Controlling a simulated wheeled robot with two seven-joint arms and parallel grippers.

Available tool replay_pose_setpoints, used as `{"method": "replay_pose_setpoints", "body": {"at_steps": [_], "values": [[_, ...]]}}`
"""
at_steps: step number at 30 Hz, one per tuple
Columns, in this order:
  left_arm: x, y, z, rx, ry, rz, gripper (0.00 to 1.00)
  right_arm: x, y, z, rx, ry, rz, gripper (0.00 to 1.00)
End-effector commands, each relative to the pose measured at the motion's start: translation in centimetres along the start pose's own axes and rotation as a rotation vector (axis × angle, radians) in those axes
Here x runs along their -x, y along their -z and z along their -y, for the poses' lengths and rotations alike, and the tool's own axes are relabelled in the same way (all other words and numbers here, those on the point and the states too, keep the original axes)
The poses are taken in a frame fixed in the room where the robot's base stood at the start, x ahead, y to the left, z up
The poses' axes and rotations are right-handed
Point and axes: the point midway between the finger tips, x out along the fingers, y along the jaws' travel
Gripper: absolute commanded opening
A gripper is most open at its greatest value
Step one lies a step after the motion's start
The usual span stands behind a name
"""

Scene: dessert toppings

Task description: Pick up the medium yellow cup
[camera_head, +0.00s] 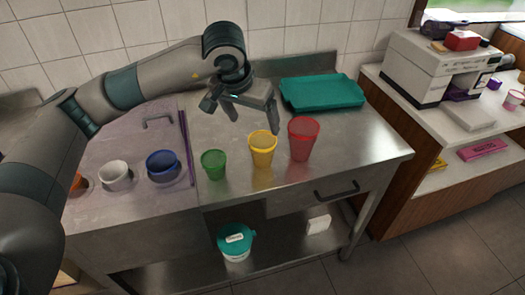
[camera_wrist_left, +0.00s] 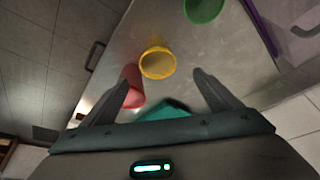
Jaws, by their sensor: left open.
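The medium yellow cup (camera_head: 263,150) stands upright on the steel counter, between the smaller green cup (camera_head: 214,164) and the taller red cup (camera_head: 303,139). My left gripper (camera_head: 255,119) is open and empty, above and just behind the yellow cup. In the left wrist view the yellow cup (camera_wrist_left: 158,63) is ahead of the spread fingers (camera_wrist_left: 163,85), with its open rim facing the camera. The red cup (camera_wrist_left: 133,86) is close to one finger there, and the green cup (camera_wrist_left: 203,10) is at the top edge. My right gripper does not show.
A teal tray (camera_head: 322,93) lies behind the red cup. A blue bowl (camera_head: 163,166) and a white bowl (camera_head: 115,176) stand at the left, near a tap (camera_head: 158,119). The steel counter (camera_head: 350,160) is clear right of the red cup. A tiled wall closes the back.

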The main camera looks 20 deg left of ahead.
Motion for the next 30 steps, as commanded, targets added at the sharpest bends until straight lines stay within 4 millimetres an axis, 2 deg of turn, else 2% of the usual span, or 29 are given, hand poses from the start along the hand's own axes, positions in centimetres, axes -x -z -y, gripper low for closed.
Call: {"method": "replay_pose_setpoints", "body": {"at_steps": [2, 4, 6, 18, 22, 30], "values": [[-0.9, -0.1, 0.0, 0.001, 0.000, 0.005, 0.84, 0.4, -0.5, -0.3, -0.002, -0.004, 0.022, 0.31], [-1.9, -0.1, 0.0, 0.000, -0.001, 0.006, 0.84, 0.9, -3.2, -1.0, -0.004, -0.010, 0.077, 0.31], [-3.0, -0.1, 0.0, 0.000, 0.000, 0.006, 0.84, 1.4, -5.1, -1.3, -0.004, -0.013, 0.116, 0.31], [-9.4, 0.0, -0.1, 0.001, 0.000, 0.003, 0.84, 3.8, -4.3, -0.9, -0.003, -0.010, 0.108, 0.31], [-10.3, -0.1, -0.1, -0.001, 0.000, 0.003, 0.84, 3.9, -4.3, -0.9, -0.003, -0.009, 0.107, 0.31], [-10.4, -0.1, -0.1, -0.001, 0.000, 0.001, 0.84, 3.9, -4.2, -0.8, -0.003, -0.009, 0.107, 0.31]]}}
